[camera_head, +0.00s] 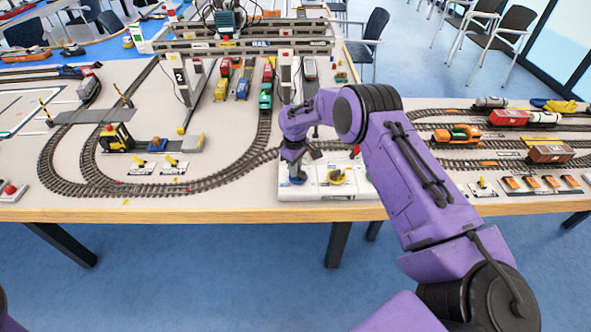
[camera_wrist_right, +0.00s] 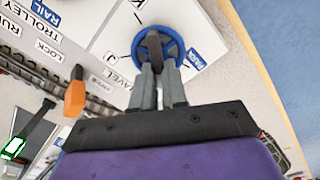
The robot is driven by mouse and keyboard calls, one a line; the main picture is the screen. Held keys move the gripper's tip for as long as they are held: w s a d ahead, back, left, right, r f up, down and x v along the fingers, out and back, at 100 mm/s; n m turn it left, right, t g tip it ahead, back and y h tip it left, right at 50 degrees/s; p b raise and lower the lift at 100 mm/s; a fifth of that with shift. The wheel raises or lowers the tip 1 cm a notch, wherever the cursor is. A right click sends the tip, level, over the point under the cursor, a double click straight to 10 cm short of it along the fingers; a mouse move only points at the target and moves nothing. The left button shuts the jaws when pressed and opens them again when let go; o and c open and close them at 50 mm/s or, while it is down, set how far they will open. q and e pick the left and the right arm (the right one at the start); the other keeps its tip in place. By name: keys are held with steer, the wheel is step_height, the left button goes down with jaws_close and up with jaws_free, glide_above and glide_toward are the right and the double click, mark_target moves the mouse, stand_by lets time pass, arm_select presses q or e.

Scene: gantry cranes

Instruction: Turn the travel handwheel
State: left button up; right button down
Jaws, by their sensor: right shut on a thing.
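The travel handwheel is a blue ring with a dark bar across it, seen in the right wrist view (camera_wrist_right: 184,47) beside a label partly reading "TRAVEL". In the head view only a little of its blue (camera_head: 299,181) shows, at the left end of the white control panel (camera_head: 325,190). My right gripper (camera_wrist_right: 156,70) is at the wheel's near side, its two fingers closed about the dark grip. In the head view the right gripper (camera_head: 293,165) points down onto the panel and hides most of the wheel. My left gripper is out of view.
A yellow knob (camera_head: 338,176) and a red button (camera_head: 355,150) are right of the wheel. An orange piece (camera_wrist_right: 75,97) stands close left of my fingers in the wrist view. Model tracks (camera_head: 170,188) and a forklift (camera_head: 117,137) lie left; wagons (camera_head: 550,153) lie right.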

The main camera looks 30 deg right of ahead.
steer(key=n+b, duration=0.1)
steer(key=n, duration=0.4)
steer(key=shift+s+a+b, duration=0.15)
steer(key=shift+a+b, duration=0.05)
steer(key=shift+b, duration=0.15)
steer(key=shift+s+a+n+b, duration=0.15)
steer(key=shift+n+b, duration=0.25)
steer(key=shift+n, duration=2)
steer(key=shift+r, duration=0.1)
steer(key=c, duration=1.2)
jaws_free()
steer(key=shift+s, duration=0.1)
steer(key=shift+o, duration=0.2)
step_height(320, 180, up, 10)
steer(key=b, duration=0.2)
steer(key=shift+r, duration=0.25)
